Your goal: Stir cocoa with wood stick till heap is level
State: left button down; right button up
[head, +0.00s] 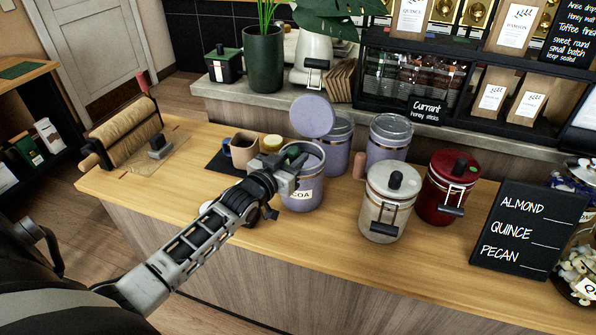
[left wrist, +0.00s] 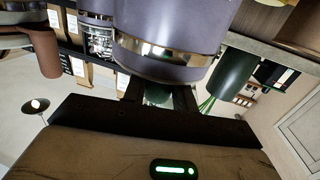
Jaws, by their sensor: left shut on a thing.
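The lilac cocoa jar (head: 306,185) stands on the wooden counter with a partly hidden label ending "COA". Its round lid (head: 312,116) is tipped up behind the opening. No wood stick can be made out, and the cocoa surface is hidden. My right gripper is out of view.
Two other lilac jars (head: 390,138) stand behind. A brown mug (head: 244,149) is left of the gripper.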

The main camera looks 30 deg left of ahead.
pick_arm(q)
notch_tip(320, 180, up, 18)
jog(key=shift+f, duration=0.15)
dwell(1.1)
